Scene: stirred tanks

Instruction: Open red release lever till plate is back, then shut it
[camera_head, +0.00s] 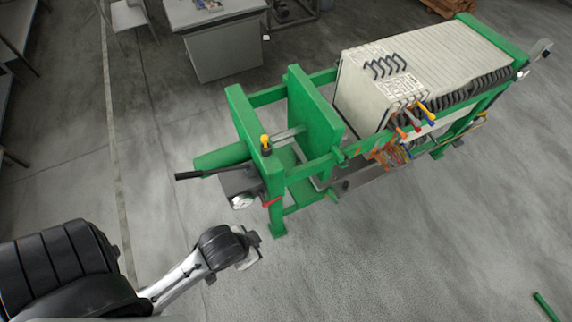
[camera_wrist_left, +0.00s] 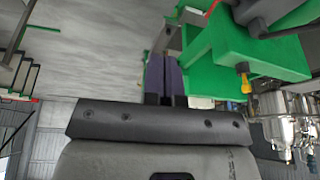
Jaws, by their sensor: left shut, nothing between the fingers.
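The red lever (camera_head: 273,202) is a small thin red bar low on the near end of the green press frame (camera_head: 243,115). It also shows at the top edge of the left wrist view (camera_wrist_left: 212,7). A green plate (camera_head: 314,112) stands upright inside the frame, apart from the pale plate stack (camera_head: 372,80). My left gripper (camera_head: 252,258) is shut and empty, in front of and below the red lever, apart from it. Its dark fingers (camera_wrist_left: 161,72) are together in the left wrist view, beside the green frame. My right gripper is not in view.
A black-handled bar (camera_head: 195,174) sticks out left from the frame's end. A yellow knob (camera_head: 265,145) sits above the red lever and a round gauge (camera_head: 242,201) beside it. A desk (camera_head: 222,45) stands behind. The floor around my left gripper is clear.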

